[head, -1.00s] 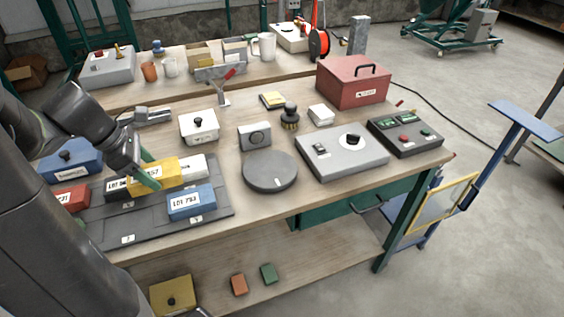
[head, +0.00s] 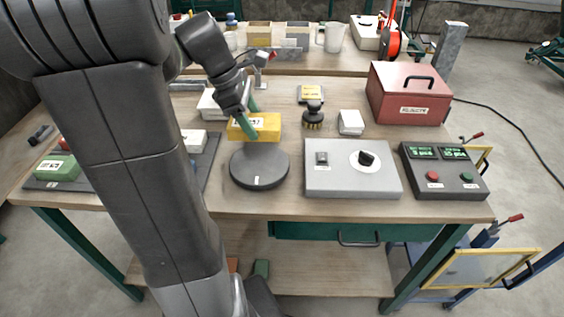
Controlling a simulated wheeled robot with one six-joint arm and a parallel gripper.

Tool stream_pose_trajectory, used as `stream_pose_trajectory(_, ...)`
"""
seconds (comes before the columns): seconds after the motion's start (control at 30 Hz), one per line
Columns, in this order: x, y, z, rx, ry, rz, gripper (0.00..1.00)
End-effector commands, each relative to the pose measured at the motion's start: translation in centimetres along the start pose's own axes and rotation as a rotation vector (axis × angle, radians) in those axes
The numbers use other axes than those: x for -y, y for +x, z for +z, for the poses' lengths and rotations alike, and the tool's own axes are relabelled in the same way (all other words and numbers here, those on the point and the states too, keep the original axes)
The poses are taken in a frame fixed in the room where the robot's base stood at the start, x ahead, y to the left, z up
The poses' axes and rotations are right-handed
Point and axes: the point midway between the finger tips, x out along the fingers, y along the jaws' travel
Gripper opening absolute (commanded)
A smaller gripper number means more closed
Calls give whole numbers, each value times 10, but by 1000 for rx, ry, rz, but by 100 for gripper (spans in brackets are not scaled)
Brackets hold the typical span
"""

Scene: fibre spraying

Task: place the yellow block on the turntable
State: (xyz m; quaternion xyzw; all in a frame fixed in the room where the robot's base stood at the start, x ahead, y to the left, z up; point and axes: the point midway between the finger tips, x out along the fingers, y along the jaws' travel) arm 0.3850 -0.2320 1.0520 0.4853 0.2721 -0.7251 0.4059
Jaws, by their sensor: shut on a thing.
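The yellow block (head: 268,127) with a white label is held in my gripper (head: 248,126), whose green fingers are shut on it. In the head view the block shows over the far side of the round dark grey turntable (head: 259,172). A gap to the turntable's surface is hard to judge from this view. The turntable's top is otherwise bare, with a small pale mark near its front edge. My arm hides part of the left side of the table.
A grey mat (head: 40,184) on the left bears a green block (head: 57,168) and a white block (head: 194,140). Right of the turntable stand a grey box with a knob (head: 350,183), a control panel (head: 443,172) and a red toolbox (head: 407,97). A brush (head: 313,116) stands behind.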

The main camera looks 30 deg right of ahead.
Motion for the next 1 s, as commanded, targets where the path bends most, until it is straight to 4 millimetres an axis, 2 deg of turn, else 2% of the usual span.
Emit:
stream_pose_trajectory(0.07, 0, 4, -2, 1, -1, 0, 21)
stream_pose_trajectory(0.3, 0, 42, -17, 1, -1, -2, 21)
stream_pose_trajectory(0.57, 0, 62, -26, 1, 0, 0, 21)
stream_pose_trajectory(0.8, 0, 90, -37, 0, 0, -1, 21)
stream_pose_trajectory(1.0, 0, 91, -38, 0, 1, 1, 21)
